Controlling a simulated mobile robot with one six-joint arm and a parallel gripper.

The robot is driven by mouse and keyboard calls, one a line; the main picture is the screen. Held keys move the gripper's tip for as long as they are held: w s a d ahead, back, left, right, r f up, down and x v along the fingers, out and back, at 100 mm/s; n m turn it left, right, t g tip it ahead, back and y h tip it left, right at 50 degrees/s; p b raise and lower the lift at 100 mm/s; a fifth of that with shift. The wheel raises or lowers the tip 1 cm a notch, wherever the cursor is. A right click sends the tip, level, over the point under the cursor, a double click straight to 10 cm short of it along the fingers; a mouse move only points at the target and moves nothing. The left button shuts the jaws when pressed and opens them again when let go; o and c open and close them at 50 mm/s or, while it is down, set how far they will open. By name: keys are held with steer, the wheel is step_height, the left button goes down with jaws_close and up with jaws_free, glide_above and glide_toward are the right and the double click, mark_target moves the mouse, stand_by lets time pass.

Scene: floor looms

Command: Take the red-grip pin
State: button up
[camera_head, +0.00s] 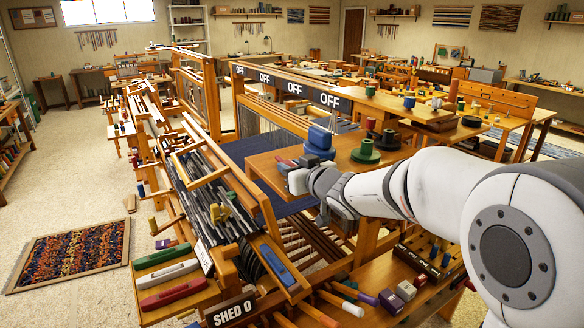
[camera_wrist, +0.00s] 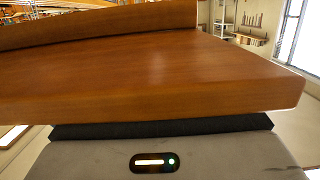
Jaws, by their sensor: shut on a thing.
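My gripper (camera_head: 292,178) is at the left edge of the raised wooden table in the head view, small and seen partly from behind. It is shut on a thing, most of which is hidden. A small red piece (camera_head: 284,163) shows right at the gripper's far side and looks like the red grip of the pin; the pin's shaft cannot be made out. In the wrist view my grey gripper body fills the bottom, and no fingertips or pin show there.
A wooden board (camera_wrist: 150,75) looms close across the wrist view. Loom frames with a "SHED 0" sign (camera_head: 234,312) lie below left. The floor (camera_head: 75,180) at left is open, with a patterned rug (camera_head: 72,253).

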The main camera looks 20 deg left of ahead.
jaws_close()
steer(key=shift+r+p, duration=3.25)
steer(key=shift+r, duration=0.3)
steer(key=shift+f, duration=0.1)
